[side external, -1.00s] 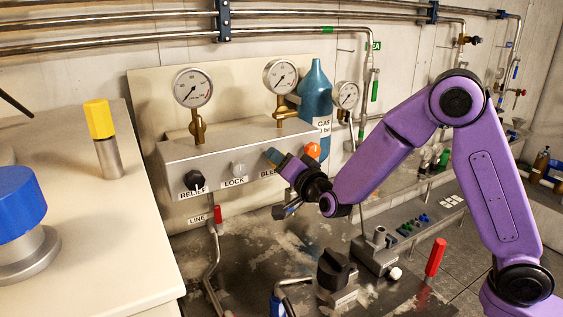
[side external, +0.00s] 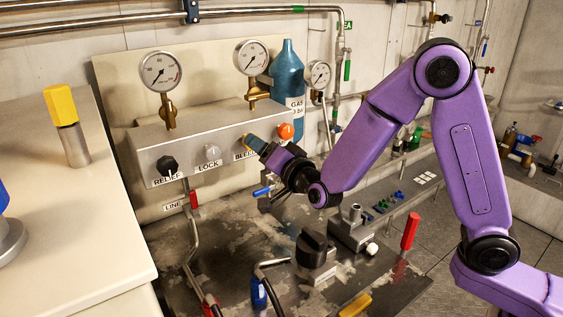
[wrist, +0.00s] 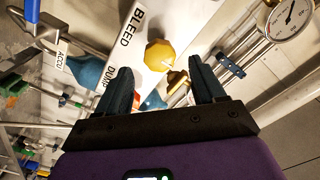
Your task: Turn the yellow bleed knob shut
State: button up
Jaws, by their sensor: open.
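The yellow bleed knob (wrist: 160,53) is faceted and sits by the BLEED label in the wrist view, ahead of the gap between my fingertips. In the side view, a sliver of yellow (side external: 247,138) shows at my fingertips, mostly covered by them. My gripper (wrist: 161,78) is open and empty, with one dark teal finger on each side of the knob's line. The side view also shows my gripper (side external: 255,145) reaching to the panel's front face (side external: 190,150). Whether a finger touches the knob cannot be told.
An orange knob (side external: 285,131) sits just right of my gripper. A black RELIEF knob (side external: 167,165) and a grey LOCK knob (side external: 211,152) are to the left. Gauges (side external: 160,71) stand above the panel. A black valve handle (side external: 312,247) and red lever (side external: 410,231) rise below.

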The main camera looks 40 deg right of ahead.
jog(key=s, duration=0.7)
jog(key=shift+s, duration=0.4)
jog(key=s+a+f+n+g+y, duration=0.2)
jog(key=s+f+n+g+y, duration=0.1)
jog(key=s+n+g, duration=0.35)
jog(key=s+a+f+n+g+y, duration=0.2)
jog(key=s+f+n+g+y, duration=0.2)
jog(key=s+n+g, duration=0.3)
jog(key=s+d+n+g+h, duration=0.4)
jog(key=s+d+n+h, duration=0.2)
jog(key=s+d, duration=1.1)
jog(key=shift+s+n+h, duration=0.3)
jog(key=shift+s+n, duration=0.25)
jog(key=shift+n, duration=0.6)
